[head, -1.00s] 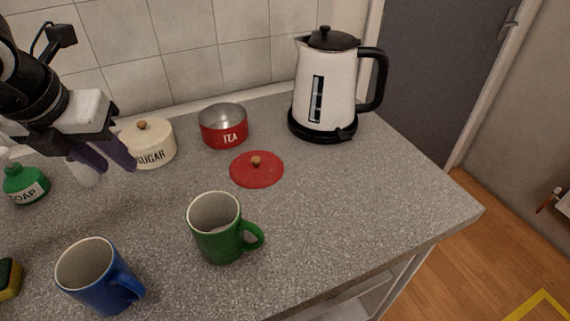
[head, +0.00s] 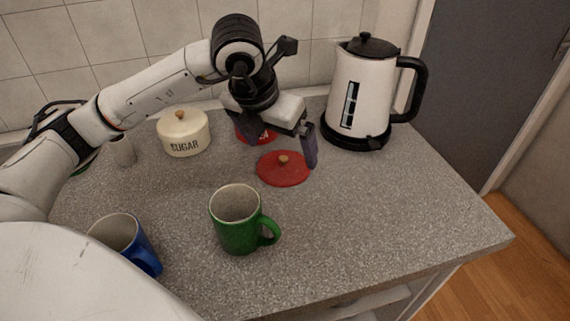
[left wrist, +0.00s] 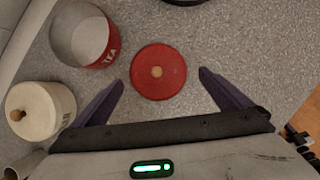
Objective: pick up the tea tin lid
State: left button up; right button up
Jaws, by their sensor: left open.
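The tea tin lid (head: 284,170) is a flat red disc with a small wooden knob, lying on the grey counter. It also shows in the left wrist view (left wrist: 159,78), just beyond and between the open fingers. My left gripper (head: 284,150) is open and empty above the lid, with its fingers pointing down; it also shows in the left wrist view (left wrist: 163,88). The red tea tin (left wrist: 82,36) stands open beside the lid. In the head view the tin (head: 258,137) is mostly hidden behind my gripper. My right gripper is not in view.
The cream sugar tin (head: 184,134) stands left of the lid. A white kettle (head: 358,95) stands to the right. A green mug (head: 237,222) and a blue mug (head: 128,243) stand in front. The counter right of the green mug is clear.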

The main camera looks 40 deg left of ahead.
aim_at(282, 159)
pick_arm(q)
jog(key=x, duration=0.4)
jog(key=shift+a+f+p, duration=0.3)
jog(key=shift+f, duration=0.05)
